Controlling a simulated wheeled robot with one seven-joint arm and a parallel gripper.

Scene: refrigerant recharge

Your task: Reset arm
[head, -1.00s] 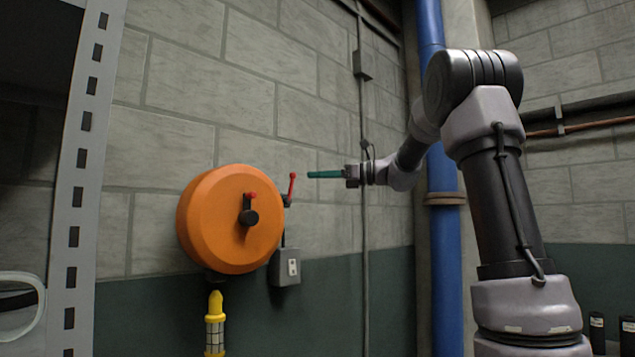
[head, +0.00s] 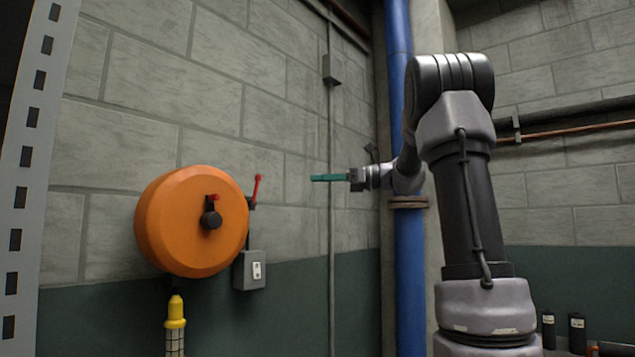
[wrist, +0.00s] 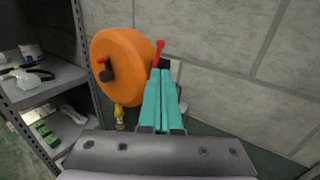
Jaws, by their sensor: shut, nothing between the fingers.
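My gripper (head: 314,178) has teal fingers and points left in the head view, held in the air in front of the block wall. It is to the right of an orange round reel (head: 190,222) on the wall and looks apart from it. In the wrist view my gripper (wrist: 164,76) has its two teal fingers lying side by side, shut with nothing between them.
A grey outlet box (head: 250,270) and a yellow work lamp (head: 175,325) hang below the reel. A blue pipe (head: 410,270) stands behind my arm. A metal shelf (wrist: 45,90) with several items is left. Several black canisters (head: 577,333) are at lower right.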

